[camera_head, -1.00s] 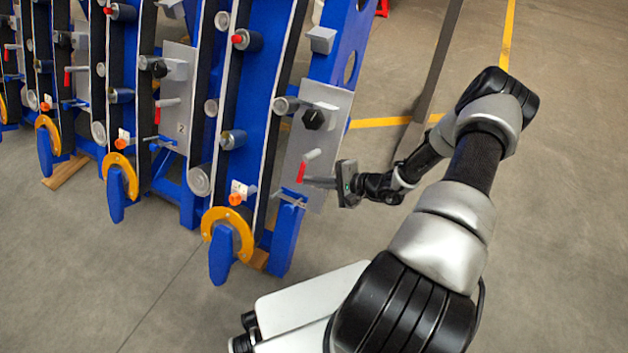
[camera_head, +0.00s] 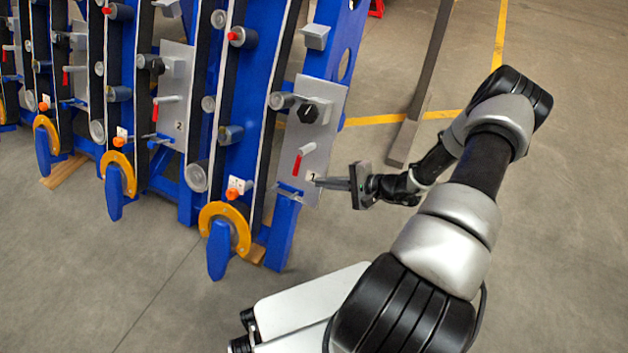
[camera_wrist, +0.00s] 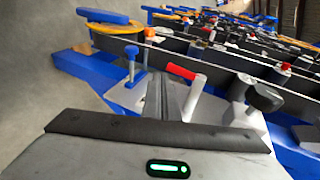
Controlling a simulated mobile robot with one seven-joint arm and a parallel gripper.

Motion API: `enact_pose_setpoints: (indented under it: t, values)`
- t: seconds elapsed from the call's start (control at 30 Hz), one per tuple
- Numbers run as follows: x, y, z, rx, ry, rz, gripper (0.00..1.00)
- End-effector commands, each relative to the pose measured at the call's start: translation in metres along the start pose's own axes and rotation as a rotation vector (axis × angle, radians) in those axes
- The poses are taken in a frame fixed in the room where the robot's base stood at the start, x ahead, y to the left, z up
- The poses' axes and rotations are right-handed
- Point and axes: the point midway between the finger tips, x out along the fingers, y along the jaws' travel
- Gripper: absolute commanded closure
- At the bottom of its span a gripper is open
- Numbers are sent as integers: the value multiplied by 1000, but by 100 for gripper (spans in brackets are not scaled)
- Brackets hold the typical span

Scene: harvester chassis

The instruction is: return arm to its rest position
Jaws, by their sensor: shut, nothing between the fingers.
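My gripper (camera_head: 318,181) is shut and empty at the end of my arm, beside the lower part of the nearest grey panel (camera_head: 313,140). Its fingers point left towards the panel; I cannot tell whether they touch it. In the wrist view, my gripper (camera_wrist: 168,80) points at the panel, between a blue T-shaped handle (camera_wrist: 131,66) and a red-tipped lever (camera_wrist: 184,76). The red lever also shows in the head view (camera_head: 298,163), just above and left of the fingertips. My arm reaches forward, bent at the elbow.
The blue harvester chassis (camera_head: 254,90) with several rollers fills the left. A black knob (camera_head: 308,113) sits on the panel above the red lever. A dark post (camera_head: 425,90) stands behind my forearm. The grey floor at the right (camera_head: 585,210) is clear.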

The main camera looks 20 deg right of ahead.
Motion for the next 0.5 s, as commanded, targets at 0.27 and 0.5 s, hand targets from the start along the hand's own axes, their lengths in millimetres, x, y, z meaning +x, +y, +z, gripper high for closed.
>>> enact_pose_setpoints:
  t: [0.27,0.5]
  values:
    - [-56,18,1,-1,2,-1,100]
    - [-73,25,2,-2,1,-2,100]
